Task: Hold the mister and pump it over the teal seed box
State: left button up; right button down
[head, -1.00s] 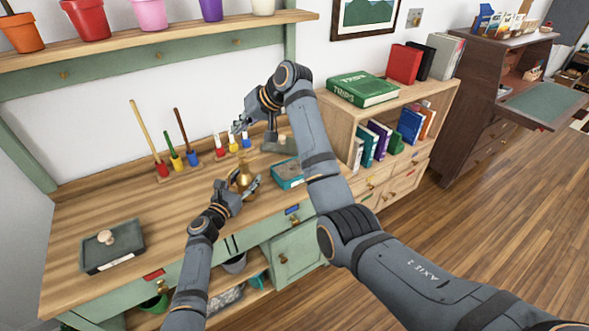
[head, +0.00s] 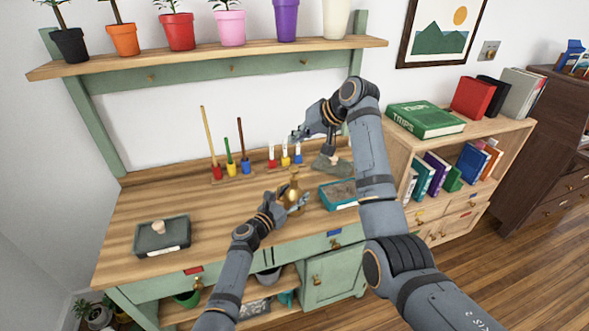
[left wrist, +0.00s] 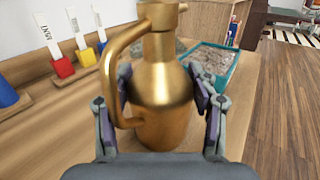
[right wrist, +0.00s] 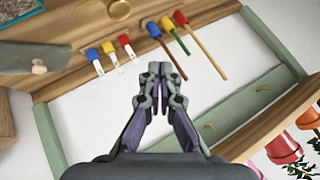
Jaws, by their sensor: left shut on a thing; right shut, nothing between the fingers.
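The mister (head: 293,196) is a gold brass bottle with a curved handle; it stands upright near the middle of the bench. My left gripper (head: 288,203) is shut on its body, and the mister fills the left wrist view (left wrist: 162,95) between the two fingers. The teal seed box (head: 325,200), filled with soil, lies just to the right of the mister and shows behind it in the left wrist view (left wrist: 231,66). My right gripper (head: 297,136) is shut and empty, raised above the back of the bench; its fingertips meet in the right wrist view (right wrist: 160,69).
A dark tray (head: 148,250) with a pale knobbed thing lies at the left. Red, yellow and blue tools (head: 231,169) and labelled markers stand along the back. A grey-green block (head: 331,163) is behind the seed box. Potted plants line the shelf (head: 210,62) above.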

aim_at(292, 168)
jog(key=shift+f, duration=3.45)
jog(key=shift+f, duration=0.1)
jog(key=shift+f, duration=0.3)
jog(key=shift+f, duration=0.9)
jog(key=shift+r, duration=1.35)
jog(key=shift+r, duration=2.5)
